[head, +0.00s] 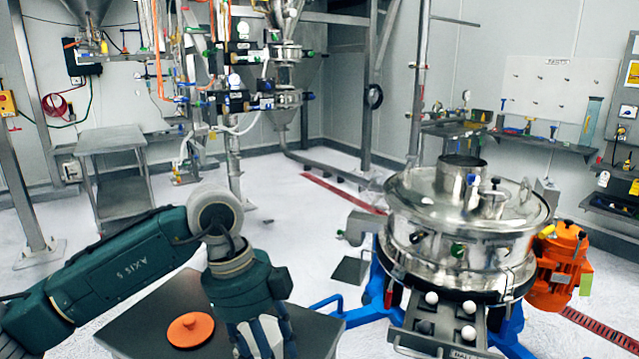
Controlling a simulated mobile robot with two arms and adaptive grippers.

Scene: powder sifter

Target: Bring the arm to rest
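My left arm comes in from the left and bends down. Its gripper (264,342) points down over the dark table, just right of an orange disc. The fingers run off the bottom edge of the head view, so their tips and anything between them are hidden. My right arm and gripper are not in view.
The orange disc (190,329) with a small knob lies on the dark table (135,325). A steel sifter (460,225) on a blue frame stands right, with white balls on a tray (445,325) in front. An orange motor (562,268) is beside it. A steel cart (112,145) stands back left.

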